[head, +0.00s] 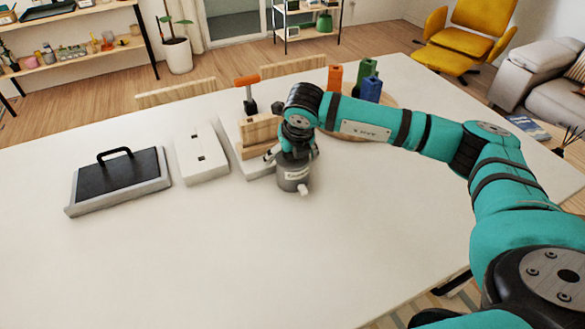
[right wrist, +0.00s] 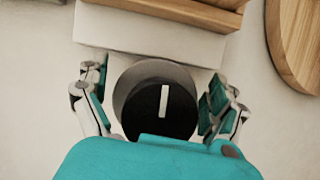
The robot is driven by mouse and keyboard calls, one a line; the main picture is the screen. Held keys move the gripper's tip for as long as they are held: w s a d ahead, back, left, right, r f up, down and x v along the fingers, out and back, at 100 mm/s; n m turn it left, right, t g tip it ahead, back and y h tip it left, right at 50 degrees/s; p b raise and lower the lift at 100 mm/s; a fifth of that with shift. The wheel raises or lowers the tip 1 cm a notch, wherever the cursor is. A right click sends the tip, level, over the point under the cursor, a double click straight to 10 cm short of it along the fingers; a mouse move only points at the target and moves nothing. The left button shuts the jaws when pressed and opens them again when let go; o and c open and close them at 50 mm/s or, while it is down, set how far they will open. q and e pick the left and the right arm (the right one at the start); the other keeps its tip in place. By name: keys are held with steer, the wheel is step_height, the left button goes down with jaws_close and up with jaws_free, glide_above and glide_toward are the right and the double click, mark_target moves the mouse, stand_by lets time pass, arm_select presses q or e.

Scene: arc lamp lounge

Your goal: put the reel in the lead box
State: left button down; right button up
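A grey round canister with a black top and a white label, seemingly the reel (head: 293,181), stands on the white table. In the right wrist view its black top with a white bar (right wrist: 158,108) faces the camera. My right gripper (head: 293,158) is over it, fingers open on either side, with gaps showing in the right wrist view (right wrist: 155,105). Which thing is the lead box is unclear: a white box with two dark slots (head: 203,158) stands left of the canister, and a grey tray with a black handled panel (head: 118,178) lies farther left. My left gripper is out of view.
A pale base with wooden blocks (head: 258,130) and an orange-handled tool (head: 247,90) stands close behind the canister. A round wooden board (head: 345,133) holds orange, green and blue containers. The table's front and middle (head: 220,255) are clear.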

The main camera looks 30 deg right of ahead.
steer(key=shift+r, duration=0.1)
steer(key=c, duration=1.4)
